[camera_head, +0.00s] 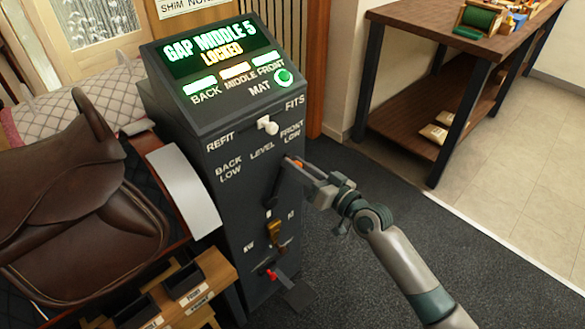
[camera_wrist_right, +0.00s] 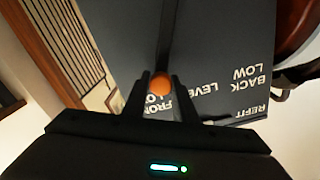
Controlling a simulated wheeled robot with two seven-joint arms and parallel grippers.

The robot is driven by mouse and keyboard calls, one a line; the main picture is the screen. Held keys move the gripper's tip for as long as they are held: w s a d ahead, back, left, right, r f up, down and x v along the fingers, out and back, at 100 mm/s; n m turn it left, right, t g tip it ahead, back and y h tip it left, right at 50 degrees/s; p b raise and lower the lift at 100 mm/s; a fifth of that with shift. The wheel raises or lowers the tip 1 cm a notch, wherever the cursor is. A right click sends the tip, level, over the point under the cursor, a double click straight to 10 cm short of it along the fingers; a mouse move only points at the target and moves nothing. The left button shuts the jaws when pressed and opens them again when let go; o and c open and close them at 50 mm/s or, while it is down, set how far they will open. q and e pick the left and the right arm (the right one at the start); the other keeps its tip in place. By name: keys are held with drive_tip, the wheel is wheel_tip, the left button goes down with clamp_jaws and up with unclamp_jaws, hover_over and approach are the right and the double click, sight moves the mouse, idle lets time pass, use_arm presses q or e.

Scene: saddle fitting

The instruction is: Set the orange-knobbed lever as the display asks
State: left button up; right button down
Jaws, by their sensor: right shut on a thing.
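The dark console (camera_head: 225,150) has a green-lit display (camera_head: 210,50) reading "GAP MIDDLE 5" and "LOCKED". The orange-knobbed lever's black arm (camera_head: 277,187) rises from the console's front, tilted right toward the "FRONT LOW" label, right of "LEVEL" and "BACK LOW". My right gripper (camera_head: 298,164) is at its top, with the fingers partly covering the knob. In the right wrist view the orange knob (camera_wrist_right: 161,82) sits between the two fingertips of my right gripper (camera_wrist_right: 161,88), which is shut on it. My left gripper is not in view.
A white knob (camera_head: 268,125) sits between "REFIT" and "FITS". Below the lever are a brass-coloured handle (camera_head: 275,232) and a red-tipped lever (camera_head: 271,274). A brown saddle (camera_head: 80,205) stands left. A workbench (camera_head: 440,40) is at the back right; dark floor lies between.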

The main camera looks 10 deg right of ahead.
drive_tip(key=shift+d, duration=0.1)
drive_tip(key=c, duration=1.5)
unclamp_jaws()
drive_tip(key=shift+w, duration=0.1)
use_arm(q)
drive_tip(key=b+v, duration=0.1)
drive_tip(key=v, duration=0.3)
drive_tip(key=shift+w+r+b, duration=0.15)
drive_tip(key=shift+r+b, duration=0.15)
use_arm(e)
drive_tip(key=v, duration=1.7)
drive_tip(key=shift+s+d, duration=0.15)
drive_tip(key=shift+s, duration=0.05)
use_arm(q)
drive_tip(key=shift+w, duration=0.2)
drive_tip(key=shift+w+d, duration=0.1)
use_arm(e)
drive_tip(key=shift+f, duration=0.15)
